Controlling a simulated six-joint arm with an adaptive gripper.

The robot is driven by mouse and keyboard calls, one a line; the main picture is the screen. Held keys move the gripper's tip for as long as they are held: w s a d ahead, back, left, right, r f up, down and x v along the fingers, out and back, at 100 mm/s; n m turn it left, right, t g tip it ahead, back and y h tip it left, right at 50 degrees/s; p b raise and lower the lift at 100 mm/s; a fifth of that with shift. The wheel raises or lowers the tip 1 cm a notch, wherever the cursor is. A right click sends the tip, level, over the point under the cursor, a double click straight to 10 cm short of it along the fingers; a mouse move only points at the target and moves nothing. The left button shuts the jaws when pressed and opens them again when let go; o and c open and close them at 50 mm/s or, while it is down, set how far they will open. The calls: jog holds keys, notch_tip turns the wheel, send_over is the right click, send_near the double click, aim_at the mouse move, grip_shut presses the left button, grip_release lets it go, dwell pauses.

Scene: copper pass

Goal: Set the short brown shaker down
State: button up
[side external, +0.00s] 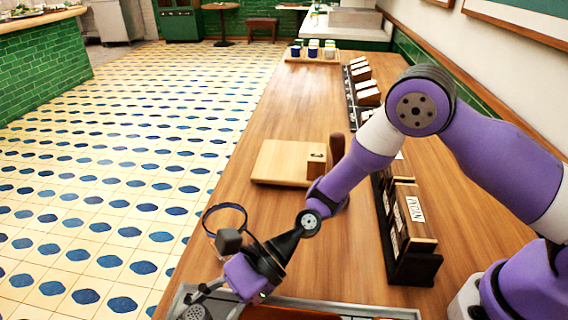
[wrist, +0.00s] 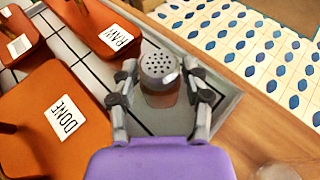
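The short brown shaker (wrist: 160,66) has a grey perforated domed lid and a brownish body, partly hidden below the lid. It stands upright between my fingers in the wrist view. My gripper (wrist: 160,80) is shut on it, with one finger at each side. In the side external view only its lid (side external: 194,313) shows, at the bottom edge near the corner of a grey tray (side external: 180,297). My gripper (side external: 213,294) is low there beside it. I cannot tell whether the shaker's base touches the surface below.
Orange-brown pieces labelled DONE (wrist: 35,125) and RAW (wrist: 98,22) lie left of the shaker. A black rack (side external: 413,268) with labelled wooden blocks stands on the counter. A wooden board (side external: 280,163) lies farther back, and a tray of cups (side external: 313,58) at the far end. Mid-counter has bare room.

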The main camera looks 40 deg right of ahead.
jog(key=shift+s+d+f, duration=0.2)
jog(key=shift+f, duration=0.5)
jog(key=shift+r, duration=0.2)
jog(key=v, duration=0.6)
jog(key=r+v, duration=0.1)
jog(key=v, duration=0.5)
jog(key=shift+w+a+r, duration=0.15)
jog(key=shift+a, duration=0.1)
jog(key=shift+d+r+n+h, duration=0.15)
jog(key=shift+d+n+h, duration=0.1)
jog(key=shift+n+h, duration=0.05)
jog(key=s+d+r+n+t+h, duration=0.1)
jog(key=d+r+n+t+h, duration=0.1)
jog(key=d+r+n+h, duration=0.2)
jog(key=s+d+r+n+t+h, duration=0.2)
jog(key=d+r+n+h, duration=0.3)
jog(key=d+n, duration=0.6)
jog(key=shift+d+t+h, duration=0.4)
jog(key=shift+d+h, duration=0.7)
jog(key=shift+d, duration=0.1)
jog(key=shift+o, duration=0.8)
jog(key=s+d+r+n+h, duration=0.2)
jog(key=s+d, duration=0.1)
jog(key=d, duration=0.1)
jog(key=shift+s+d+t, duration=0.25)
jog(key=shift+s+t, duration=0.05)
jog(key=shift+t, duration=0.1)
